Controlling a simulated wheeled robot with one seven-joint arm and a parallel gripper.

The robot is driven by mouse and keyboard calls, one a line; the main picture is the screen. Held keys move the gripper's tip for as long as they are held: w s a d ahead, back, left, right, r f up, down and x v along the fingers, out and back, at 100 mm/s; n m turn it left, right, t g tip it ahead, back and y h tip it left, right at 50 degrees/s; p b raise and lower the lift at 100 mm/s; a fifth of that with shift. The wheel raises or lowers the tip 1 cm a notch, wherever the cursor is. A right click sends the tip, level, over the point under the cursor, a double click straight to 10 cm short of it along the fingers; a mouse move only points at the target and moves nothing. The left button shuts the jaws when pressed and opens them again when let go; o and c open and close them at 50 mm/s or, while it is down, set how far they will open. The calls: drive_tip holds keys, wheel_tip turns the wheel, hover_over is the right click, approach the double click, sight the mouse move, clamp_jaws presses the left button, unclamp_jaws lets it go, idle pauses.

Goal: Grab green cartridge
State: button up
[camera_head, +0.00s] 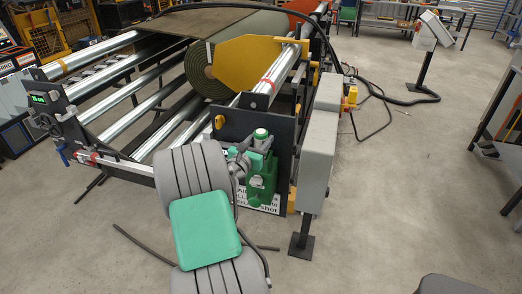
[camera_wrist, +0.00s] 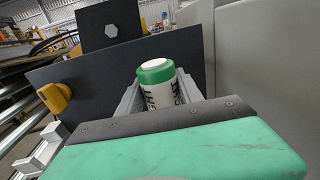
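The green cartridge (camera_wrist: 160,90) is a white cylinder with dark lettering, a green collar and a white top. In the wrist view it stands between the two grey fingers of my gripper (camera_wrist: 160,98), one on each side of it. The fingers look close to its sides, but I cannot tell whether they press on it. Its lower part is hidden behind my wrist.
The roller machine (camera_head: 150,105) carries a turf roll (camera_head: 199,66) and a yellow plate (camera_head: 243,62). A grey cabinet (camera_head: 318,150) stands close to the right of the cartridge. Yellow knobs (camera_wrist: 55,97) stick out at the left. Open floor lies on the right, with a cable across it.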

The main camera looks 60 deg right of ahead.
clamp_jaws()
idle(0.5)
